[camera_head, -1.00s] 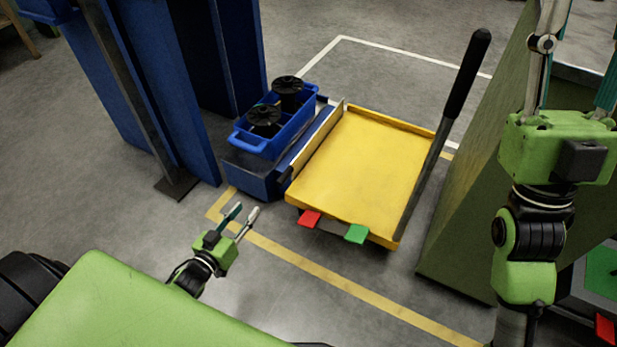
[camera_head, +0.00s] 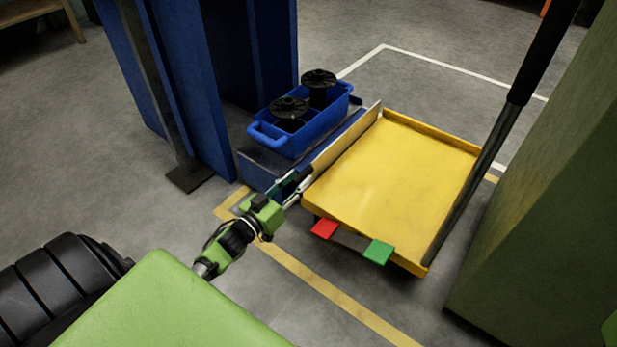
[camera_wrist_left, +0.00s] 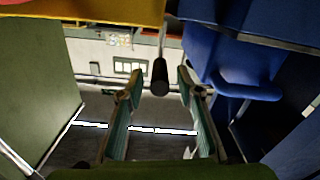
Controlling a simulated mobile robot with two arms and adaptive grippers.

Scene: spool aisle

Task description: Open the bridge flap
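The bridge flap (camera_head: 346,143) looks like the narrow tan panel standing up along the left edge of the yellow cart deck (camera_head: 400,170), beside the blue ledge. My left gripper (camera_head: 297,184) is at the near end of this panel, its fingers pointing towards it. In the left wrist view my left gripper (camera_wrist_left: 160,95) is open, with a dark round-ended bar (camera_wrist_left: 160,77), perhaps the flap's handle, between its fingertips. Gaps show on both sides of the bar, so the fingers are not closed on it. My right gripper is out of view.
A blue tote (camera_head: 302,128) with black spools stands on the ledge left of the cart. Red (camera_head: 324,229) and green (camera_head: 378,252) tabs stick out at the cart's near edge. A tall black handle (camera_head: 500,130) rises on its right. A green wall (camera_head: 550,190) stands further right.

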